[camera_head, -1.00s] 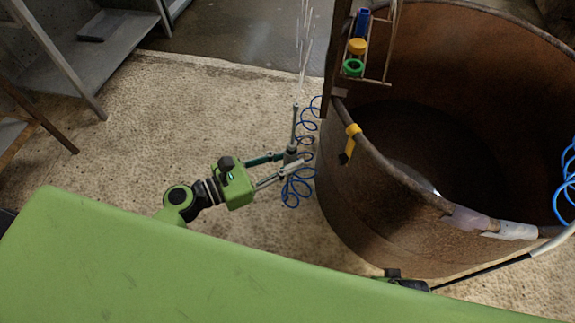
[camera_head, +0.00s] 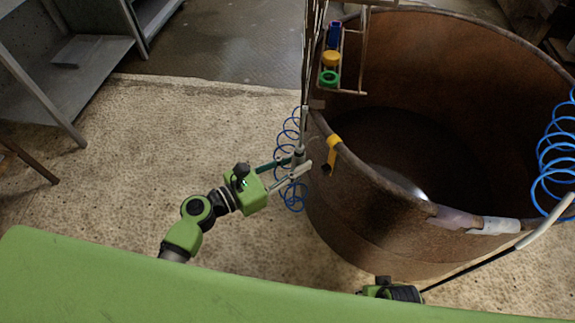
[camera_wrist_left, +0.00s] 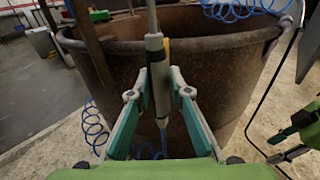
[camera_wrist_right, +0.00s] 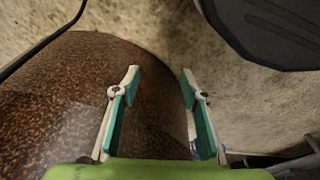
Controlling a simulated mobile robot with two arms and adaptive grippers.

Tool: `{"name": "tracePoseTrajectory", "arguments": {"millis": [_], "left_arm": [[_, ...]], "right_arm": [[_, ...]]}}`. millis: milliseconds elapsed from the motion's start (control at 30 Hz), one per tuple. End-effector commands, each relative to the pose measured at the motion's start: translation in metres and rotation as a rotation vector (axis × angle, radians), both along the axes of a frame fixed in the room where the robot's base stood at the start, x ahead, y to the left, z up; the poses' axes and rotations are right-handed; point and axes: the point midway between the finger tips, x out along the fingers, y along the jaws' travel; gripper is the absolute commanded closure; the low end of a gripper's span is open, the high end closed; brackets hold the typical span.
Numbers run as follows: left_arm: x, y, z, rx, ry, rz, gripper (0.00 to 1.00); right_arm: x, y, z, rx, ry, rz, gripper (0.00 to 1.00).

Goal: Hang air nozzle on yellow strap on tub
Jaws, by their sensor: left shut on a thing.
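My left gripper (camera_head: 303,168) is shut on the air nozzle (camera_head: 299,152), a slim grey wand held upright, with a blue coiled hose beside it. The left wrist view shows the nozzle (camera_wrist_left: 157,72) between the fingertips. The yellow strap (camera_head: 333,148) hangs over the near left rim of the rusty brown tub (camera_head: 350,200), a short way right of the nozzle. In the left wrist view, a sliver of the strap (camera_wrist_left: 167,46) shows behind the nozzle, mostly hidden. My right gripper (camera_wrist_right: 164,86) is open and empty, with the tub's outer wall beyond it.
A second blue coiled hose (camera_head: 556,150) and a pale wrapped patch (camera_head: 490,224) are at the right rim. Grey shelving (camera_head: 80,75) stands far left. The floor left of the tub is clear.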

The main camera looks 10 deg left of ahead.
Motion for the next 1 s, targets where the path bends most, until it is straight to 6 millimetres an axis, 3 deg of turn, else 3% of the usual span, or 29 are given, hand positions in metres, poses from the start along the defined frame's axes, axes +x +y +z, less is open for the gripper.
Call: {"name": "tracePoseTrajectory", "arguments": {"millis": [200,500,1000], "left_arm": [[0.012,-0.014,0.001,-0.003,-0.001,-0.001,1.0],[0.013,-0.016,0.002,-0.001,-0.001,-0.001,1.0],[0.018,-0.022,0.004,-0.001,0.0,-0.001,1.0]], "right_arm": [[-0.002,0.0,-0.004,-0.001,0.005,0.0,0.6],[-0.001,0.0,-0.004,0.001,-0.001,0.0,0.6],[-0.012,-0.001,-0.023,-0.001,0.016,0.002,0.6]]}}
